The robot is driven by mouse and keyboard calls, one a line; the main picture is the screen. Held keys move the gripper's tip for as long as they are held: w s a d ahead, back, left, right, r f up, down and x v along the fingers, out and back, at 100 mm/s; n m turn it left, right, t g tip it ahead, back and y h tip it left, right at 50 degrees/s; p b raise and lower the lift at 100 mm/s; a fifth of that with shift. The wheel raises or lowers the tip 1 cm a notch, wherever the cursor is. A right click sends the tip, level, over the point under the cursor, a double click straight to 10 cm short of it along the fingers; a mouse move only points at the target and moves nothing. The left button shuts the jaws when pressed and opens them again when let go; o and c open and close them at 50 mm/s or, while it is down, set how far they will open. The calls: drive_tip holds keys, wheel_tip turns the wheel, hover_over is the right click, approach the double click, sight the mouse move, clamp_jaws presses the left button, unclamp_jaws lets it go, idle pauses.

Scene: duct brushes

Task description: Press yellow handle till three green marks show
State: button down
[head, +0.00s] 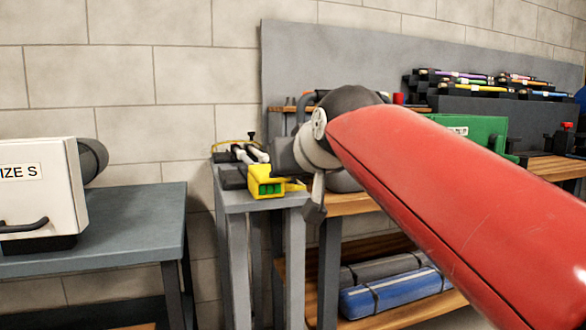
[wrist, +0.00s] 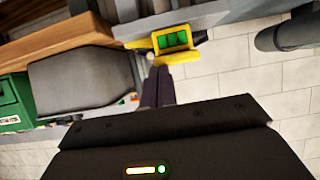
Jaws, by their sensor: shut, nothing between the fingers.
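A yellow device (head: 266,186) sits at the front end of a narrow grey stand. It has a dark window with green marks; three green marks seem to show in the wrist view (wrist: 172,40). Yellow parts stick out at both sides of the window there; I cannot tell which part is the handle. My gripper (wrist: 159,72) is shut and empty, its tips right at the lower edge of the yellow device. I cannot tell whether they touch it. In the head view my red arm hides much of the area right of the device.
The narrow grey stand (head: 235,200) holds rods behind the device. A grey table (head: 120,225) with a white box (head: 40,195) stands at left. A wooden shelf (head: 345,204) and a green case (head: 480,132) are at right. A gap separates table and stand.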

drive_tip(key=shift+w+f, duration=0.1)
drive_tip(key=shift+w, duration=0.05)
drive_tip(key=r+p+v, duration=0.1)
drive_tip(key=p+v, duration=0.3)
drive_tip(key=v, duration=0.7)
drive_tip(key=shift+r, duration=0.45)
drive_tip(key=s+d+f+m+g+h+p, duration=0.1)
drive_tip(key=s+d+f+g+p, duration=0.1)
drive_tip(key=f, duration=0.7)
drive_tip(key=s+d+f+m+g+h+p, duration=0.1)
drive_tip(key=s+d+f+g+p, duration=0.1)
drive_tip(key=s+f, duration=0.5)
drive_tip(key=s+d+f+m+g+h+p, duration=0.1)
drive_tip(key=s+d+f+p, duration=0.3)
drive_tip(key=f, duration=0.7)
drive_tip(key=shift+s+d+f+g+h, duration=0.3)
drive_tip(key=shift+s+d+g, duration=0.4)
drive_tip(key=shift+d+g, duration=0.3)
drive_tip(key=shift+d, duration=0.1)
